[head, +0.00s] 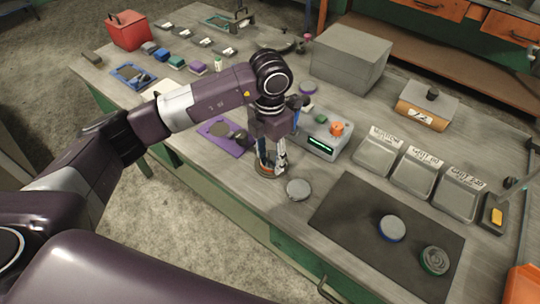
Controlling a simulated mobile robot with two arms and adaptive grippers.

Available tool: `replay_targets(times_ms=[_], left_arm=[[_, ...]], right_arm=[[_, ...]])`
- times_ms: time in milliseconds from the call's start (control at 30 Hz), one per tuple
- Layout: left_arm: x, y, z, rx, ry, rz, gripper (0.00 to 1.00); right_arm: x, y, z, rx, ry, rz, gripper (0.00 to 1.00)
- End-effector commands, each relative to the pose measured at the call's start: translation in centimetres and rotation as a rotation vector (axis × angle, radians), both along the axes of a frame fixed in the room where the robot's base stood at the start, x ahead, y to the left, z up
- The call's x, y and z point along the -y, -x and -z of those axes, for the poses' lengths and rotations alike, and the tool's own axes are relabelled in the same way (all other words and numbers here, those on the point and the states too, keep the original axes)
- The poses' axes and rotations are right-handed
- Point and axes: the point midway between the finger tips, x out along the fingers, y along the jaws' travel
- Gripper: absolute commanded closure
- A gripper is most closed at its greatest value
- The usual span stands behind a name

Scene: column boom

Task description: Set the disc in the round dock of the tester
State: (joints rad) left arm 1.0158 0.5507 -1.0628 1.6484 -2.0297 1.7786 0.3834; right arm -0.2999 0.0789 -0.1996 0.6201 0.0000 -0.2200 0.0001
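The tester (321,137) is a grey box with a lit green display and an orange knob, on the bench just right of my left gripper. My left gripper (269,163) points down, its fingertips at a small brown-rimmed round piece (265,172) near the bench's front edge. I cannot tell whether the fingers grip this piece or only stand over it. A plain grey disc (298,189) lies just right of it. A blue-edged disc (392,228) and a green-edged disc (434,260) lie on a dark mat. The round dock cannot be made out. My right gripper is out of view.
A purple tray (222,138) lies left of my gripper. A large grey box (349,60) stands behind the tester. Labelled grey bins (418,172) stand to the right, behind the dark mat (345,215). A red container (129,32) and small coloured blocks are at far left.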

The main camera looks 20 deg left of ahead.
Motion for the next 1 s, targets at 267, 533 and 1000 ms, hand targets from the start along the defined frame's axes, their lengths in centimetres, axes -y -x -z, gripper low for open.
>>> replay_targets(times_ms=[267, 533, 1000], left_arm=[[0.0, 0.0, 0.0, -0.001, -0.001, 0.000, 0.41], [0.0, -0.1, -0.7, 0.002, 0.001, 0.000, 0.41], [0.0, -0.1, -9.9, 0.004, 0.000, 0.000, 0.41]], right_arm=[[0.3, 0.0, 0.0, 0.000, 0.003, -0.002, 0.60], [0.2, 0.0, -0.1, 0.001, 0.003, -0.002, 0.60], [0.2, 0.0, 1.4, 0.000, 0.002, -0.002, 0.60]])
